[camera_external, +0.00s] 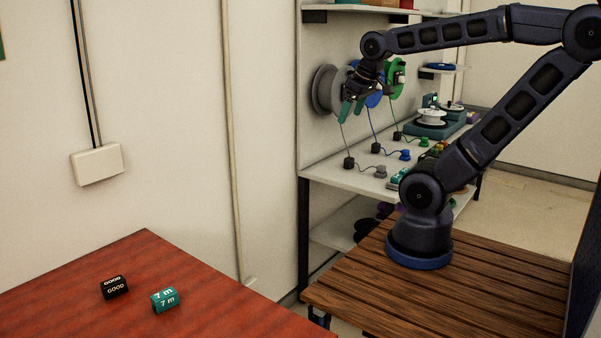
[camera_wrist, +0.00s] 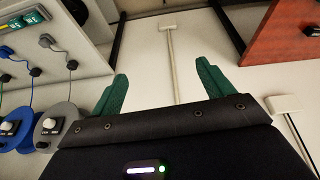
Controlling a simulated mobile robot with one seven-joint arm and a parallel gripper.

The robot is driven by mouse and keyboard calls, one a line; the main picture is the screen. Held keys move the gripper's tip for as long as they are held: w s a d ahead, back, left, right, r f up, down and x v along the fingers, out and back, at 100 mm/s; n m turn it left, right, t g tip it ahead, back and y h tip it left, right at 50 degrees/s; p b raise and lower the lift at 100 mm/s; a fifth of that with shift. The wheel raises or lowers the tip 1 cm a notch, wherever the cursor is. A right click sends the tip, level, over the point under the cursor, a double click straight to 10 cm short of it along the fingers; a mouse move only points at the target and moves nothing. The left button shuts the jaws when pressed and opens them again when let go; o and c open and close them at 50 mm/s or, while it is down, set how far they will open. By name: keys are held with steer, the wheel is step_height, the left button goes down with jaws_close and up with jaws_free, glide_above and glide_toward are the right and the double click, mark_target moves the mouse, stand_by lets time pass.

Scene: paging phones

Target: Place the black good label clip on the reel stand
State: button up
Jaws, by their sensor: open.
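The black GOOD label clip (camera_external: 115,287) lies on the red table at the lower left, just left of a teal "7 m" clip (camera_external: 164,299). My gripper (camera_external: 353,109) is raised in front of the grey reel, far from the black clip. In the wrist view my gripper (camera_wrist: 163,90) shows its two green fingers spread apart with nothing between them. Grey (camera_external: 325,90), blue (camera_external: 374,98) and green (camera_external: 397,77) reels are mounted on the shelf's back panel. A white spool on a teal base (camera_external: 432,118) stands farther back. Which of these is the reel stand I cannot tell.
The red table (camera_external: 60,290) has free room around the clips. The white shelf (camera_external: 335,172) carries cables with plugs and small labelled clips. A slatted wooden surface (camera_external: 450,290) lies under my base. A white wall box (camera_external: 97,165) hangs above the table.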

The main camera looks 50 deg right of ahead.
steer(key=w+a+f+n+g+h, duration=0.1)
steer(key=w+a+n+h, duration=0.1)
steer(key=w+a+n, duration=0.5)
steer(key=w+a+n+h, duration=0.1)
steer(key=w+a+n, duration=0.15)
steer(key=w, duration=0.75)
steer(key=w+a+f+n+t+h, duration=0.1)
steer(key=w+a+f+n, duration=0.3)
steer(key=a, duration=0.5)
steer(key=w+a+f+n+t+h, duration=0.1)
steer(key=w+a+f+n, duration=0.3)
steer(key=a, duration=0.5)
steer(key=n+t+y, duration=0.3)
steer(key=n+t, duration=0.5)
steer(key=n, duration=0.8)
glide_toward(114, 283)
steer(key=shift+w, duration=0.25)
steer(key=x, duration=1)
steer(key=shift+w+f, duration=0.25)
steer(key=shift+w, duration=0.05)
steer(key=c, duration=1.1)
